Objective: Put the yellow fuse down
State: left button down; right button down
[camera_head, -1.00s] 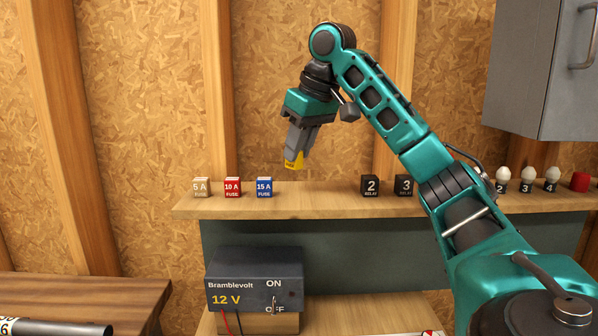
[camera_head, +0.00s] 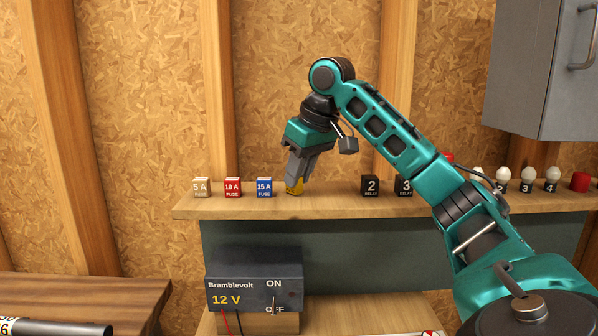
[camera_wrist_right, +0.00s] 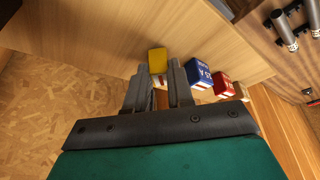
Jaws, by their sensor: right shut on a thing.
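The yellow fuse (camera_head: 295,187) is between the fingertips of my right gripper (camera_head: 297,180), at the shelf, right of the blue 15 A fuse. In the right wrist view the yellow fuse (camera_wrist_right: 158,58) shows its top between the fingers of my right gripper (camera_wrist_right: 158,85), which is shut on it. The fuse looks at or just above the wooden shelf (camera_head: 330,203); I cannot tell whether it touches. My left gripper is in neither view.
On the shelf stand a 5 A fuse (camera_head: 201,187), a red 10 A fuse (camera_head: 233,187), and the blue 15 A fuse (camera_head: 264,187) to the left. Relay 2 (camera_head: 370,185) and relay 3 (camera_head: 403,185) stand to the right. The shelf between the yellow fuse and relay 2 is clear.

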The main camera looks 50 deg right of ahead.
jog(key=shift+f, duration=0.1)
jog(key=c, duration=1)
grip_release()
jog(key=shift+v, duration=6.1)
jog(key=shift+w, duration=0.1)
